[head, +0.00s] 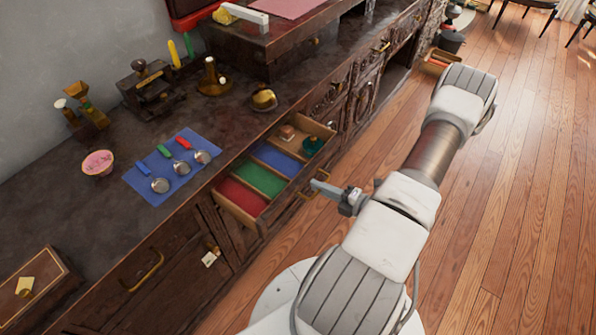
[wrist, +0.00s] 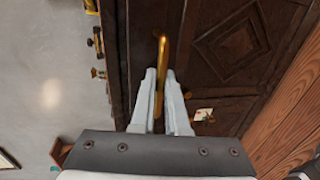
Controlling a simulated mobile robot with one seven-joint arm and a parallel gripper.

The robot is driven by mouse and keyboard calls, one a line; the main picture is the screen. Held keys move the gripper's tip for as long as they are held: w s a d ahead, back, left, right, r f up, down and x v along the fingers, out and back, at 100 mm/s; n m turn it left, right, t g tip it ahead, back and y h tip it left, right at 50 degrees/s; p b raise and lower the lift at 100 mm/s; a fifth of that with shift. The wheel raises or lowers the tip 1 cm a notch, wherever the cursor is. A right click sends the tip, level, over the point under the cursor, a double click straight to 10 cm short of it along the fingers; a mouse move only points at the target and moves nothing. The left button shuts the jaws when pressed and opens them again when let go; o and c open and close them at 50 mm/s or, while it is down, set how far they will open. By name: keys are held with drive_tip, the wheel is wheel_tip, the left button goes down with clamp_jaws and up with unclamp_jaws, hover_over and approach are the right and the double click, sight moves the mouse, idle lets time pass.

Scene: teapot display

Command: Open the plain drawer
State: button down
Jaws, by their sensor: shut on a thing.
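A drawer (head: 258,229) stands partly pulled out of the dark wooden cabinet in the head view. Red, green and blue lined sections and a bare wood section show inside it. Its brass handle (head: 325,176) is at the front and also shows upright in the wrist view (wrist: 162,48). My gripper (head: 317,186) is at this handle. In the wrist view its two pale fingers (wrist: 161,74) are shut on the handle, one on each side. To the left, a shut drawer with a plain front (head: 115,283) has its own brass handle (head: 147,272).
A tan block (head: 287,132) and a teal item (head: 312,145) sit in the drawer's far section. Metal strainers on a blue mat (head: 142,186) lie on the counter above. A tag (head: 209,258) hangs on the cabinet front.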

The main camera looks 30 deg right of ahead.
drive_tip(key=f+v, duration=0.2)
drive_tip(key=v, duration=0.8)
drive_tip(key=shift+s, duration=0.4)
drive_tip(key=shift+d, duration=0.1)
drive_tip(key=c, duration=0.9)
unclamp_jaws()
drive_tip(key=shift+s, duration=0.1)
drive_tip(key=p+v, duration=0.2)
drive_tip(key=v, duration=1.5)
drive_tip(key=shift+s, duration=0.1)
